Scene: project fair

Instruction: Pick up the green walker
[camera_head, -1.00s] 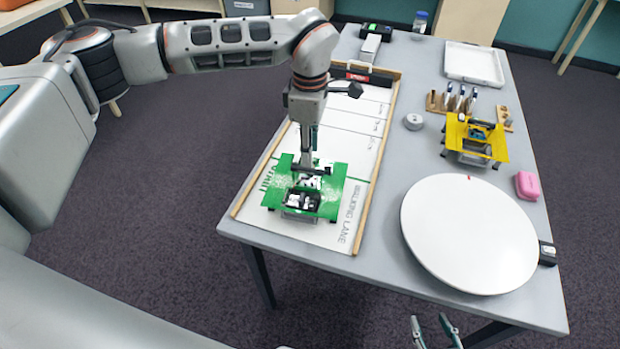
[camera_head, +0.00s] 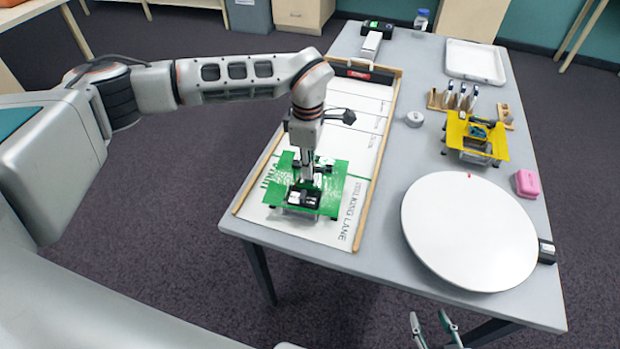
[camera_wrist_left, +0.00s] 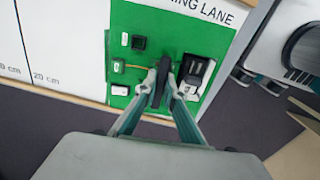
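The green walker (camera_head: 335,178) is a flat green plate with black and white parts on top. It is at the near end of the white walking lane board (camera_head: 345,232). My left gripper (camera_head: 306,181) points straight down onto its middle. In the left wrist view the plate (camera_wrist_left: 133,22) fills the upper middle, and my left fingers (camera_wrist_left: 162,84) are close together on a dark upright part of it. The fingers hide part of the walker. No gap under the walker is clear. My right gripper (camera_head: 429,316) is open and empty at the bottom edge, in front of the table.
A large white round disc (camera_head: 468,230) lies right of the lane. Beyond it are a yellow walker (camera_head: 485,143), a pink block (camera_head: 527,184), a wooden tool rack (camera_head: 437,101) and a white tray (camera_head: 474,62). A grey round item (camera_head: 414,119) sits beside the lane.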

